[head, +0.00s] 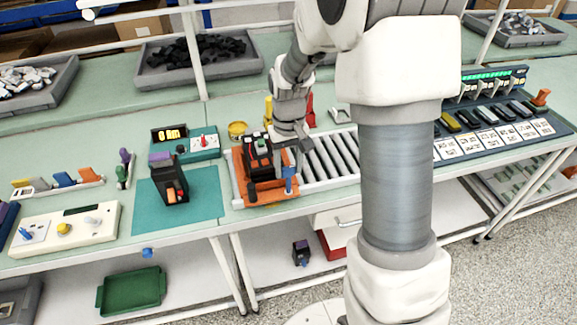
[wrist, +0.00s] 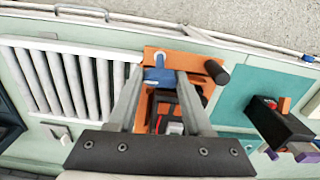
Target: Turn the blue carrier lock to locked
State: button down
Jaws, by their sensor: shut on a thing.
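The blue carrier lock (head: 289,184) stands at the front right corner of the orange carrier (head: 250,193), at the left end of the roller conveyor. In the wrist view the blue lock (wrist: 158,75) lies between my fingertips, on the orange carrier (wrist: 213,70). My gripper (head: 289,168) reaches down from above and is shut on the lock; its wrist view fingers (wrist: 161,77) stand on both sides of it. A black breaker (head: 259,158) with a red and a green part sits in the carrier, partly hidden by my gripper. The lock's base and any position marks cannot be made out.
Grey rollers (head: 330,157) run to the right of the carrier. A teal mat (head: 205,208) with a black breaker (head: 169,180) lies to the left. A teal test box (head: 198,144) and a yellow round dish (head: 237,129) stand behind. My arm hides part of the bench.

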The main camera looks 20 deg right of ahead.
jog(key=shift+m, duration=0.5)
jog(key=shift+c, duration=1.6)
grip_release()
notch_tip(320, 180, up, 18)
jog(key=p, duration=0.1)
jog(key=shift+f, duration=0.25)
jog(key=s+r+t, duration=0.2)
jog(key=s+t, duration=0.3)
jog(key=s, duration=1.5)
jog(key=shift+s+a+r+t, duration=0.2)
jog(key=shift+a+r+t, duration=0.1)
jog(key=shift+r, duration=0.1)
